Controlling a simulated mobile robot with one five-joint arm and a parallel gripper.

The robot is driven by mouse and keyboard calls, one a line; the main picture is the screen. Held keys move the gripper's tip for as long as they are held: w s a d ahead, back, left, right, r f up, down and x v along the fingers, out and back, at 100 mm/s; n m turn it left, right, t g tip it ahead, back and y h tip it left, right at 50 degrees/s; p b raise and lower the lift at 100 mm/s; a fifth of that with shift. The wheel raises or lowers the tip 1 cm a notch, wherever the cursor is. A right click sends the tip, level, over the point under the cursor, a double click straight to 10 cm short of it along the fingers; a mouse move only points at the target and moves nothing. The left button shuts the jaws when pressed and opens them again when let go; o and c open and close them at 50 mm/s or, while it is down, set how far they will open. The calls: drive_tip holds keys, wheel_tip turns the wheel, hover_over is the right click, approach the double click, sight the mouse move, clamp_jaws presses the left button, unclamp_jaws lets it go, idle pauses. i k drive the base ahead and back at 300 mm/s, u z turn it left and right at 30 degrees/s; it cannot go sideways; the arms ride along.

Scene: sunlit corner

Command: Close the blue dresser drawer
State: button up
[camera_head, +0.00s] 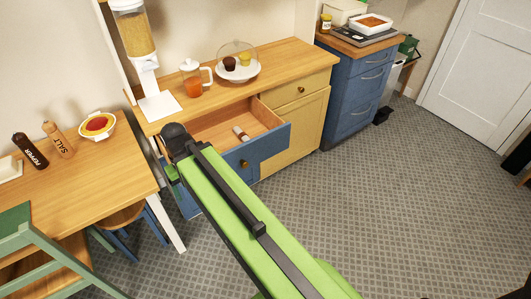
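The blue dresser drawer (270,143) stands pulled out of the wooden-topped dresser (275,68). Its blue front has a round knob (243,163), and its wooden inside shows. A small red-and-white object (240,133) lies in it. My green arm reaches up from the bottom right and covers the left part of the drawer front. The black end of my arm is at the drawer's left side. My gripper's fingers are hidden or too dark to make out, so I cannot tell whether they touch the drawer.
A cereal dispenser (138,50), a juice pitcher (192,78) and a domed cake plate (238,72) stand on the dresser. A table (90,180) with shakers and a bowl (97,124) is at left, a stool (122,218) below.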

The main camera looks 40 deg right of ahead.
sight(270, 135)
drive_tip(key=z, duration=1.4)
drive_tip(key=k, duration=1.55)
drive_tip(key=u, duration=1.4)
drive_tip(key=i, duration=1)
